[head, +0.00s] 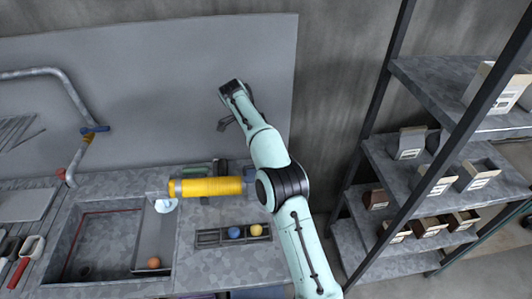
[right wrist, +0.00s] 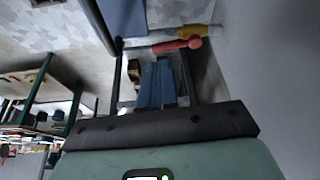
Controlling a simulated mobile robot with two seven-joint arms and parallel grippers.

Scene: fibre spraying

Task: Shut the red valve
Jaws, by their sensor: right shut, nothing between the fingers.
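In the head view a pipe at the left carries a blue handle (head: 95,129) and, lower down, a red valve part (head: 62,175). My right arm reaches up from the bottom right. Its dark gripper (head: 232,88) is by the grey wall panel, well to the right of that red part. In the right wrist view a red lever (right wrist: 177,46) lies across a brass-coloured body (right wrist: 198,31), just past my right gripper (right wrist: 158,62). The blue fingers are shut and empty. I cannot tell whether they touch the lever. My left gripper is out of view.
A yellow coil (head: 210,187) lies on the patterned metal counter (head: 255,262). A small tray (head: 205,237) holds balls. Shelves (head: 405,180) with boxes stand at the right.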

